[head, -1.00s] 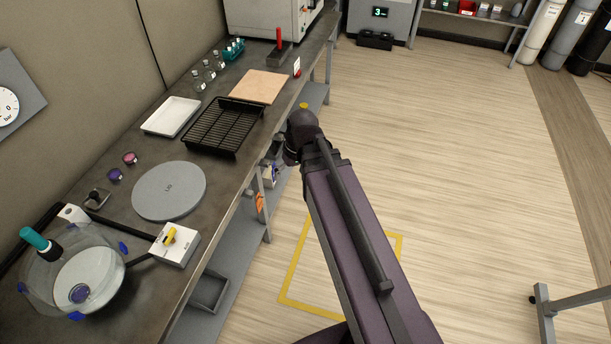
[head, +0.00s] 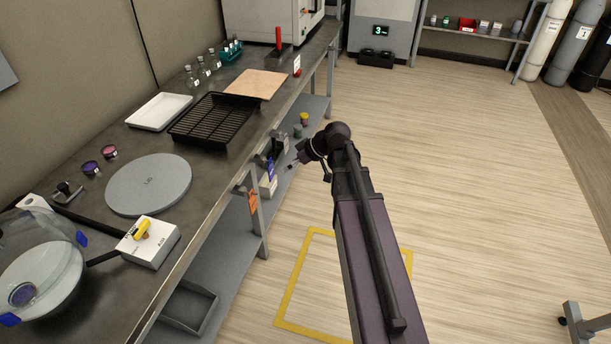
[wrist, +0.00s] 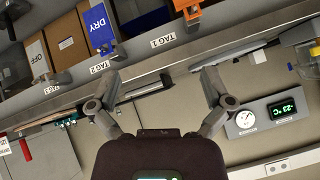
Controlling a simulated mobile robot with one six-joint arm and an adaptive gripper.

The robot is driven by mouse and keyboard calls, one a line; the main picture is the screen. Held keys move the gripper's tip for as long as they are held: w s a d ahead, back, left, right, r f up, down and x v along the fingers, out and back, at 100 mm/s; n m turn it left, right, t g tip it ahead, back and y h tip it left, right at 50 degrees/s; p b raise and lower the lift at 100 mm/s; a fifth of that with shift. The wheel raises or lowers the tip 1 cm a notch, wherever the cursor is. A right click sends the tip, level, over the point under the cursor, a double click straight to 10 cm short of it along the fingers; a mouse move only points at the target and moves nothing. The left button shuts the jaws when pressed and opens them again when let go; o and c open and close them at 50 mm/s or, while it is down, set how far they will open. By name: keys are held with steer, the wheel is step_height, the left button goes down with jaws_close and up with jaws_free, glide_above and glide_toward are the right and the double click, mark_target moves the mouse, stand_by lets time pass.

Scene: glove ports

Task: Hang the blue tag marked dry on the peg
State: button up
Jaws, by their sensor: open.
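The blue tag (wrist: 97,27) marked DRY shows in the wrist view at upper left, by a small grey holder above the label TAG 2 (wrist: 100,66). In the head view a blue-and-white item (head: 269,175) under the bench edge is probably the same tag. My gripper (wrist: 160,76) is open and empty, its fingers spread below the row of holders. The tag lies ahead of the left finger, apart from it. In the head view my gripper (head: 293,164) is beside the bench's front, close to that item. I cannot make out which part is the peg.
An orange tag (head: 253,201) hangs at the bench front; an orange piece (wrist: 188,8) shows by TAG 1. The bench (head: 225,185) holds a black rack (head: 213,120).

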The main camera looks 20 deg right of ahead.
mark_target(271, 167)
steer(key=w+d+f+n+t+y+b, duration=0.2)
steer(key=w+d+f+b, duration=0.4)
steer(key=b, duration=0.5)
steer(key=shift+w+d+f+n+t+y, duration=0.3)
steer(key=shift+d+n+t+y, duration=0.15)
steer(key=shift+t, duration=0.45)
steer(key=shift+a, duration=0.1)
steer(key=b+x, duration=0.5)
steer(key=x, duration=0.8)
steer(key=shift+w+a+f, duration=0.15)
steer(key=shift+a+f, duration=0.05)
steer(key=shift+f, duration=0.05)
steer(key=c, duration=1.1)
steer(key=shift+c, duration=0.2)
steer(key=shift+r, duration=0.3)
steer(key=shift+d, duration=0.25)
